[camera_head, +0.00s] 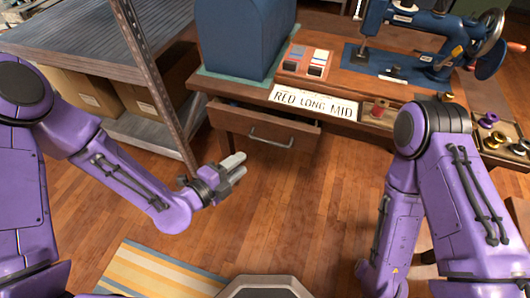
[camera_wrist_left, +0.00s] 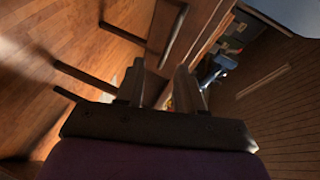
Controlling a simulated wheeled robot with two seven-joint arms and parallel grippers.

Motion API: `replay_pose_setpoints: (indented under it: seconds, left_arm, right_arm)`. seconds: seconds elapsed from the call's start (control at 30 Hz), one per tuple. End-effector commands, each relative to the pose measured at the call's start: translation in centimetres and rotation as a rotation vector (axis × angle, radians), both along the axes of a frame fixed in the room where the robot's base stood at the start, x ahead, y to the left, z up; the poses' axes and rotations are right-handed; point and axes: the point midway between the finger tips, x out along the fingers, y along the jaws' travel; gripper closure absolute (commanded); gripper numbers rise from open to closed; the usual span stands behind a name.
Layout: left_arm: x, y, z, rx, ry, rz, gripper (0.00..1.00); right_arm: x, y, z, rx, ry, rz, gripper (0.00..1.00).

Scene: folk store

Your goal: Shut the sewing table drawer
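The sewing table (camera_head: 345,108) stands at the back with its wooden drawer (camera_head: 232,123) pulled out, and a strip of the dark inside shows behind its front. The drawer's metal handle (camera_head: 270,138) faces me. My left gripper (camera_head: 240,166) is in front of and below the drawer front, apart from it. Its two fingers show a gap in the left wrist view (camera_wrist_left: 160,85) and hold nothing. In that view, a dark bar that looks like the handle (camera_wrist_left: 174,36) is beyond the fingers. My right arm reaches in at the right, but its gripper is not visible.
A metal shelf (camera_head: 75,40) with cardboard boxes stands at the left, its post close to the drawer. A blue sewing machine (camera_head: 420,30), a blue case (camera_head: 240,35) and a lettered card (camera_head: 312,103) are on the tabletop. Wood floor (camera_head: 290,210) in front is clear.

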Motion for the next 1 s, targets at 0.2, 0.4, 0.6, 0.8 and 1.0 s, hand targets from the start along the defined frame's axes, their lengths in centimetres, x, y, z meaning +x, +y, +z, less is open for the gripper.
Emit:
replay_pose_setpoints:
  seconds: [0.2,0.4,0.6,0.8,1.0]
  left_arm:
    - [1.6,-1.8,0.9,0.051,-0.112,-0.051,0.63]
    - [5.0,-4.7,-0.1,0.05,-0.107,-0.049,0.63]
    - [7.5,-6.8,-0.8,0.051,-0.105,-0.048,0.63]
    - [8.2,-7.4,-0.9,0.05,-0.104,-0.047,0.63]
    - [8.2,-7.4,-0.9,0.05,-0.104,-0.047,0.76]
  right_arm:
    - [0.0,0.0,-0.2,0.0,0.0,0.0,0.32]
    - [0.0,0.0,-0.1,0.0,0.0,-0.001,0.32]
    - [0.0,0.0,-0.2,0.0,0.0,-0.001,0.32]
    - [0.0,0.0,-0.2,0.0,0.0,0.0,0.32]
    - [0.0,0.0,-0.2,0.0,0.0,0.0,0.32]
